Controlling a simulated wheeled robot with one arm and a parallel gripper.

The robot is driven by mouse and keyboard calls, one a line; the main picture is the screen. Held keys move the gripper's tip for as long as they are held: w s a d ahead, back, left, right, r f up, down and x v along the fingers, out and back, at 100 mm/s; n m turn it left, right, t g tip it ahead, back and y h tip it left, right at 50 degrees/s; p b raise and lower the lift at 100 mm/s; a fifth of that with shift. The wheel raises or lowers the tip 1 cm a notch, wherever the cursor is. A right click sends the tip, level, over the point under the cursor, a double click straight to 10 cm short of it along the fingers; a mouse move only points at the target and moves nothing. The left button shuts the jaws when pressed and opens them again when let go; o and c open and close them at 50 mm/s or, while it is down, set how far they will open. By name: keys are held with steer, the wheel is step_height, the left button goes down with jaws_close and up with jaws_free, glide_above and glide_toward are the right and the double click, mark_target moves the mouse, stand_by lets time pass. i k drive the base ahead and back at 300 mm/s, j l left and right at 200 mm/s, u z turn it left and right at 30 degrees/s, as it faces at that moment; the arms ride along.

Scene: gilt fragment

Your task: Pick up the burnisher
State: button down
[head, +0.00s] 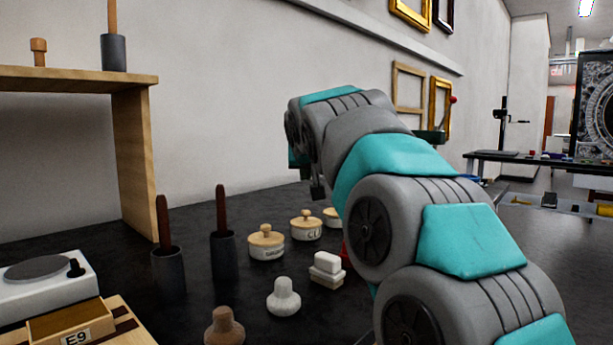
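No object is plainly identifiable as the burnisher. Brown-handled tools stand upright in dark cups on the black worktop: a left tool (163,222) and a right tool (221,208). Their lower ends are hidden in the cups, so I cannot tell whether either is the burnisher. A white knob-shaped piece (283,298) and a brown knob-shaped piece (224,329) stand nearer. My gripper (317,188) is mostly hidden behind my arm, with only a small dark part showing above the worktop, behind the lidded jars. Its fingers and anything between them cannot be made out.
Lidded jars (267,245) and stacked white blocks (326,270) stand mid-worktop. A wooden shelf (70,78) rises at left, bearing a cup (113,54) with a handled tool. A white hotplate (60,288) and a box marked E9 (72,326) fill the near left. My arm blocks the right.

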mark_target(162, 213)
steer(key=k+l, duration=0.1)
steer(key=k, duration=0.4)
steer(key=k+l, duration=0.1)
steer(key=k, duration=0.4)
